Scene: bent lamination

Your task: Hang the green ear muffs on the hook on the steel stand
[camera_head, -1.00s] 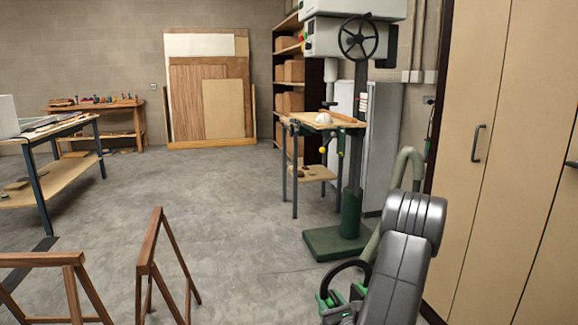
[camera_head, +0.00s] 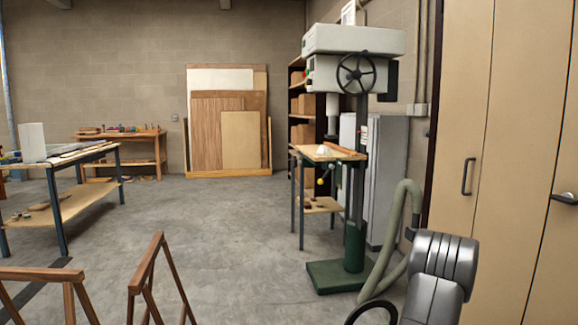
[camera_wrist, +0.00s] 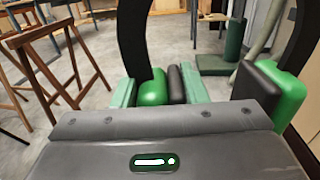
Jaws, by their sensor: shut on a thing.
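The green ear muffs (camera_wrist: 153,88) have green and black cups and a wide black headband. In the wrist view my gripper (camera_wrist: 163,86) is shut on one cup, between its pale green fingers. The other cup (camera_wrist: 278,92) hangs free to the right, outside the fingers. The headband rises past the top of that view. In the head view only a black arc of the headband (camera_head: 368,309) shows at the bottom edge, beside my arm; the cups and my gripper are below the frame. I cannot make out a steel stand with a hook in either view.
A green-based drill press (camera_head: 354,250) stands ahead, with a grey hose beside it. Tall tan cabinets (camera_head: 460,140) line the right. Wooden trestles (camera_head: 150,275) stand at the near left, a workbench (camera_head: 65,200) behind them. The middle floor (camera_head: 225,230) is clear.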

